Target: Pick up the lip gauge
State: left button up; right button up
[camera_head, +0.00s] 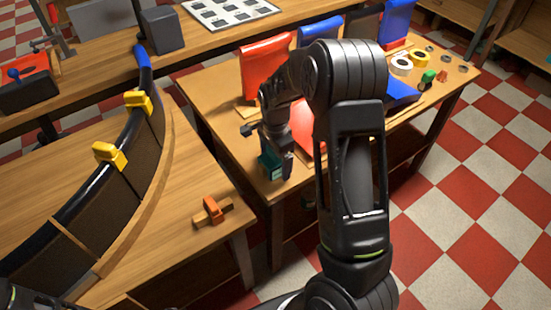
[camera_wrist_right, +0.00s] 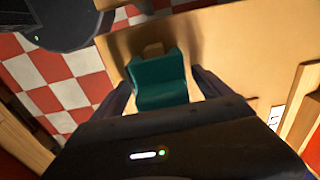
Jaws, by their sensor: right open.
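A teal block with a stepped top, which I take to be the lip gauge (camera_wrist_right: 160,82), sits on the wooden table, with a small wooden piece at its far end. It also shows in the head view (camera_head: 270,164), partly covered by my gripper. My right gripper (camera_wrist_right: 162,92) is open, with one finger on each side of the teal block; I cannot tell if either finger touches it. In the head view my right gripper (camera_head: 275,160) points down at the near left corner of that table. My left gripper is not in view.
An orange and wooden tool (camera_head: 211,211) lies on the left bench beside a curved dark duct section (camera_head: 110,195) with yellow clamps (camera_head: 110,154). A red bin (camera_head: 266,66), blue bins and tape rolls (camera_head: 402,64) stand farther back. Checkered floor lies to the right.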

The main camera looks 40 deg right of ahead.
dwell(0.5)
jog(key=c, duration=1.6)
jog(key=shift+o, duration=0.2)
notch_tip(320, 180, up, 10)
jog(key=shift+r+b, duration=0.1)
jog(key=shift+b, duration=0.25)
notch_tip(320, 180, up, 5)
jog(key=p, duration=0.4)
dwell(0.5)
